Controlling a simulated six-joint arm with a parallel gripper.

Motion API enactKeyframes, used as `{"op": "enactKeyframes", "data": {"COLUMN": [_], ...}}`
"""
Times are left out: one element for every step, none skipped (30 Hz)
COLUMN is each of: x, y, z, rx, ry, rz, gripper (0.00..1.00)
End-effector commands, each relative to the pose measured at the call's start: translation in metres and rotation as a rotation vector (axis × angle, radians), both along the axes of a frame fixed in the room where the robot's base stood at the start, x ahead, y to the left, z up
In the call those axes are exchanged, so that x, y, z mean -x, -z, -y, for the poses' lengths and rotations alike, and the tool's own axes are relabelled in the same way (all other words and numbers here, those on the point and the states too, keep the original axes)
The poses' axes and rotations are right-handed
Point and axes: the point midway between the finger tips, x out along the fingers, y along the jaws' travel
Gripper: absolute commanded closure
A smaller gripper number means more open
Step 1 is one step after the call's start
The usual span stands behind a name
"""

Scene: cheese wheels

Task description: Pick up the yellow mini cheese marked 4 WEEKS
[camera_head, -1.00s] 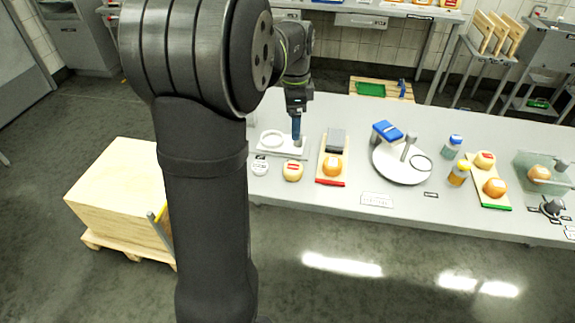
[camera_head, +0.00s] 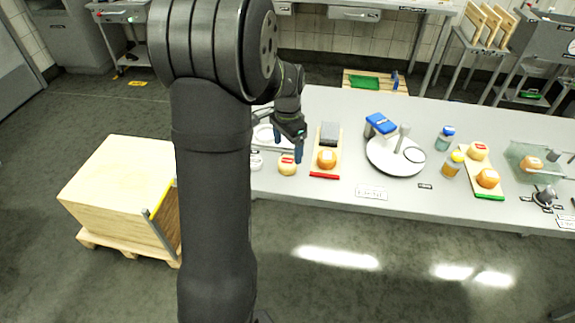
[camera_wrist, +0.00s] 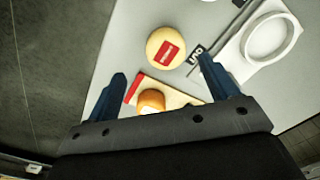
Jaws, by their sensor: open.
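A round pale-yellow cheese with a red label (camera_head: 287,165) sits on the grey table near its front edge. It also shows in the wrist view (camera_wrist: 165,48), where the label's writing is too small to read. My gripper (camera_head: 289,146) is open and empty, just behind and above this cheese. In the wrist view, its dark blue fingers (camera_wrist: 163,86) stand wide apart, with the cheese ahead of them and nothing between their tips. A second yellow cheese with a red label (camera_head: 478,151) sits on a green-ended board at the right; its writing is also unreadable.
An orange cheese (camera_head: 327,158) and a grey block (camera_head: 330,133) sit on a red-ended board (camera_head: 325,175) right beside the near cheese. A white round stand (camera_head: 395,165) and bottles are farther right.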

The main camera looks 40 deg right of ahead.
Motion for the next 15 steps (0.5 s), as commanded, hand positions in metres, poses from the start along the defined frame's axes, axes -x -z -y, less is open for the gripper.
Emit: {"op": "enactKeyframes", "data": {"x": [0.0,0.0,0.0,0.0,0.0,-0.001,-0.001,-0.002,-0.003,-0.004,-0.005,-0.007,-0.008,-0.008,-0.008], "y": [0.006,0.009,0.012,0.013,0.014,0.016,0.018,0.021,0.026,0.031,0.036,0.041,0.046,0.05,0.055], "z": [0.0,0.0,0.0,0.0,0.0,0.0,0.001,0.001,0.002,0.002,0.003,0.004,0.005,0.005,0.005], "rx": [-0.001,-0.001,-0.001,0.0,0.0,0.0,0.0,0.0,-0.001,-0.002,-0.002,-0.001,-0.002,-0.002,-0.001], "ry": [0.0,0.0,0.0,0.0,0.0,0.0,0.0,0.0,0.0,0.0,0.0,0.0,0.0,0.0,0.0], "rz": [-0.001,0.0,-0.001,0.0,0.0,0.0,0.0,0.0,-0.001,-0.002,-0.002,-0.001,-0.002,-0.002,-0.001], "gripper": [0.2,0.2,0.2,0.2,0.2,0.2,0.2,0.2,0.2,0.2,0.2,0.2,0.2,0.2,0.2]}}
